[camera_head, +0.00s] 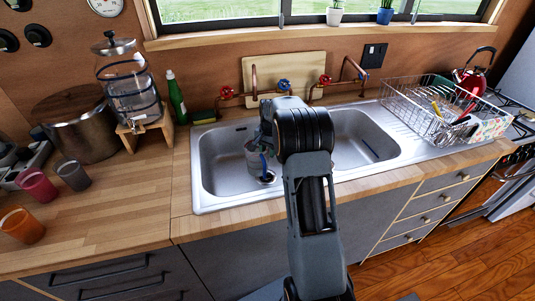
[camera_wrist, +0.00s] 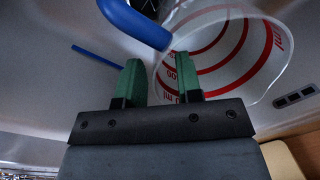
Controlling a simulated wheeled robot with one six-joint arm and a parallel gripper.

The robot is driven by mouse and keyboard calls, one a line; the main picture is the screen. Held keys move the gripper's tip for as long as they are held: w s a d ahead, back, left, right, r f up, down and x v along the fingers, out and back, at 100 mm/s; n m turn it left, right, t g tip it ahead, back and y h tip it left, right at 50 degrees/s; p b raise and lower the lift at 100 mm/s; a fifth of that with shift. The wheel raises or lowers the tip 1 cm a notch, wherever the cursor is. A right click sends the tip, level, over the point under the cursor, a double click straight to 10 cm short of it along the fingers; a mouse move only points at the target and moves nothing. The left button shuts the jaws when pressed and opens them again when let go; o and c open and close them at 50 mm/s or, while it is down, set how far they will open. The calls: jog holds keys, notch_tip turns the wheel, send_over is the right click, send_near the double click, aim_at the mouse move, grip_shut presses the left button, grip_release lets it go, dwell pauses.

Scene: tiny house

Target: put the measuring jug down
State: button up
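The measuring jug (camera_head: 254,158) stands in the left basin of the sink, partly hidden by my arm. In the wrist view the clear jug (camera_wrist: 225,60) shows its open mouth, red markings and a thick blue handle (camera_wrist: 135,22). My gripper (camera_wrist: 160,70) is at the jug's near side, just below the handle in the picture. Its green fingers are apart, and I see nothing clamped in the gap. The right finger overlaps the jug in the picture; whether it touches is unclear. In the head view the fingers are hidden behind my wrist.
Red and blue taps (camera_head: 284,85) stand behind. A wire dish rack (camera_head: 420,115) is at right. Cups (camera_head: 37,184) and a pot (camera_head: 82,135) stand left. The wooden counter (camera_head: 135,205) has free room.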

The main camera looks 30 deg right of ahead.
notch_tip(320, 180, up, 10)
jog(key=shift+s+d+r, duration=0.2)
jog(key=shift+s, duration=0.05)
dwell(0.6)
jog(key=s+a+n+p, duration=0.1)
jog(key=s+a+n, duration=0.2)
jog(key=s+a, duration=0.2)
jog(key=s+a+r+n+t+p, duration=0.1)
jog(key=s+a+n, duration=0.2)
jog(key=s, duration=0.8)
jog(key=s+a+r+n+t+p, duration=0.1)
jog(key=s+a+n, duration=0.3)
jog(key=s, duration=0.5)
jog(key=shift+a, duration=1.35)
jog(key=a+r, duration=0.1)
jog(key=s+r+t, duration=0.1)
jog(key=shift+a+r+n+p, duration=0.3)
jog(key=shift+a+n+p, duration=0.05)
jog(key=shift+a+n, duration=0.05)
jog(key=shift+o, duration=0.2)
